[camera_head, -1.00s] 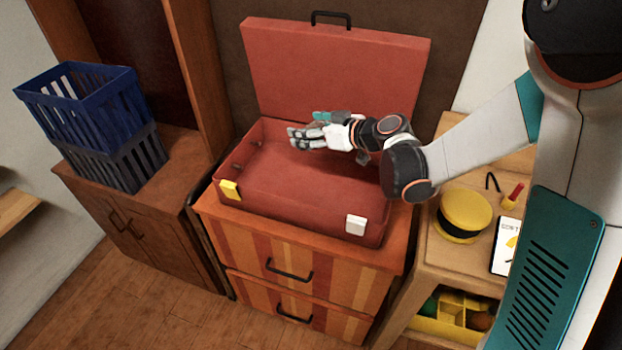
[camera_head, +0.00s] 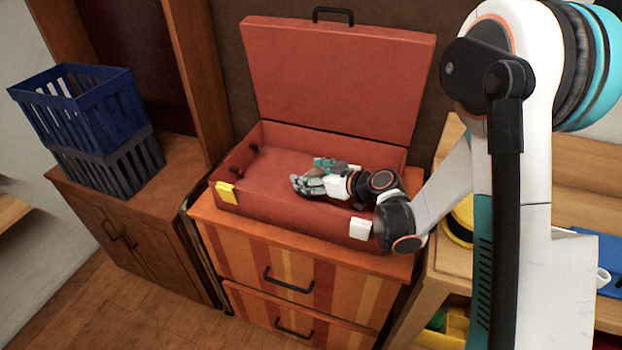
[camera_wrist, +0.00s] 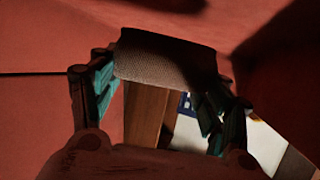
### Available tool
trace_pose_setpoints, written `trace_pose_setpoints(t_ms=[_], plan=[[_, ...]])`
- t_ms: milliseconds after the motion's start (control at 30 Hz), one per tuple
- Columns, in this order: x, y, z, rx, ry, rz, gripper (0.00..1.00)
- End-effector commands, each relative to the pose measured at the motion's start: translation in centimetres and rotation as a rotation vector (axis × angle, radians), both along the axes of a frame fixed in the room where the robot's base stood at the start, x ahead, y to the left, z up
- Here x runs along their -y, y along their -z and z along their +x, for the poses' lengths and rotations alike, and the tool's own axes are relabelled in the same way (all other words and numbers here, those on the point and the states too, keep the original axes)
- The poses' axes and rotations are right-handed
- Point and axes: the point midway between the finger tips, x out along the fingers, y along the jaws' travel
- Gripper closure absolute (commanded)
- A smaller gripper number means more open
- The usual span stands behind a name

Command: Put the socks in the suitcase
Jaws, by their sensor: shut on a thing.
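The red suitcase (camera_head: 290,215) lies open on top of a striped drawer cabinet, its lid upright at the back. My gripper (camera_head: 307,173) is inside the suitcase's open base, low over its floor, with its fingers pointing left. In the wrist view, a grey-brown knitted bundle, the socks (camera_wrist: 165,62), sits between the two fingers, and the gripper is shut on it. In the head view I cannot make out the socks apart from the gripper. Whether they touch the suitcase floor is unclear.
The striped cabinet (camera_head: 250,250) carries the suitcase. A blue crate (camera_head: 100,105) stacked on a dark grey one (camera_head: 125,170) stands on a brown cabinet at the left. A wooden shelf unit with a yellow round item (camera_head: 461,220) is at the right, partly behind my arm.

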Motion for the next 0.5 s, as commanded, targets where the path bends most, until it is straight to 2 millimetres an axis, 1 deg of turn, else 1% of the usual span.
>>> trace_pose_setpoints(t_ms=[233,500], plan=[[0.00,-0.02,-0.02,0.000,0.000,0.000,0.53],[0.00,0.77,-0.03,0.000,0.000,0.000,0.53]])
